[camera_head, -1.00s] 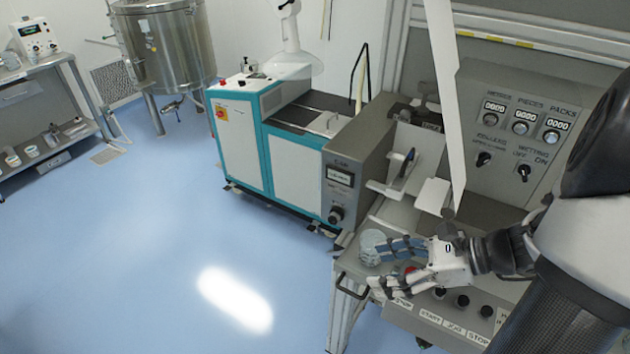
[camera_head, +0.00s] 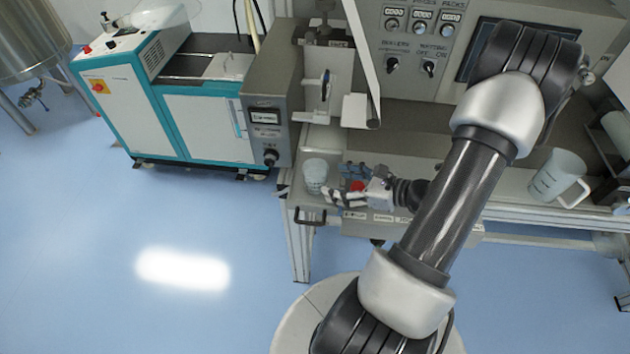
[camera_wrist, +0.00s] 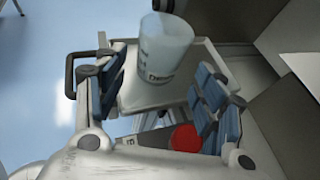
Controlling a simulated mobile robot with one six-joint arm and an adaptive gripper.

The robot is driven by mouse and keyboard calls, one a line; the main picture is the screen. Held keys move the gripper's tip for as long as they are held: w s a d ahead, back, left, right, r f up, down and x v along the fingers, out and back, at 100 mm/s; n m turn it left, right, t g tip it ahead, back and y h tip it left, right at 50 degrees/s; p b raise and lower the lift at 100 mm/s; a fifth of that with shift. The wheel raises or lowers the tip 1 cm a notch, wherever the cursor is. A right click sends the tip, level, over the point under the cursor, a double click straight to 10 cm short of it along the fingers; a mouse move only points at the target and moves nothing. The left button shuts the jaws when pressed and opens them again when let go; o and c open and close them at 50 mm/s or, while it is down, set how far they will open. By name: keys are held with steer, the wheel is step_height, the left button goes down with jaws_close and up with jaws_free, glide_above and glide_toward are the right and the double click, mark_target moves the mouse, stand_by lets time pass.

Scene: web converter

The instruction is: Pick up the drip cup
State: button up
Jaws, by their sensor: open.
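The drip cup (camera_head: 315,174), a small translucent whitish cup with dark markings, stands upright at the left end of the machine's front ledge. My gripper (camera_head: 338,184) is open just to its right, fingers pointing toward it. In the wrist view the cup (camera_wrist: 166,52) shows beyond the open fingers (camera_wrist: 160,80), between the two blue-padded sides and nearer the left one. Nothing is held. Whether the left pads touch the cup is unclear; the cup's base is partly visible on a pale tray-like surface.
A red button (camera_head: 357,187) lies by my fingers; it also shows in the wrist view (camera_wrist: 186,138). A handle (camera_head: 310,216) sticks out below the cup. A white plate (camera_head: 355,110) hangs above. A larger jug (camera_head: 558,175) stands at the right.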

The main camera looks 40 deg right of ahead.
steer(key=b+x, duration=0.1)
steer(key=x, duration=0.7)
steer(key=shift+c, duration=0.6)
steer(key=c, duration=0.8)
steer(key=shift+c, duration=0.3)
steer(key=shift+r, duration=0.2)
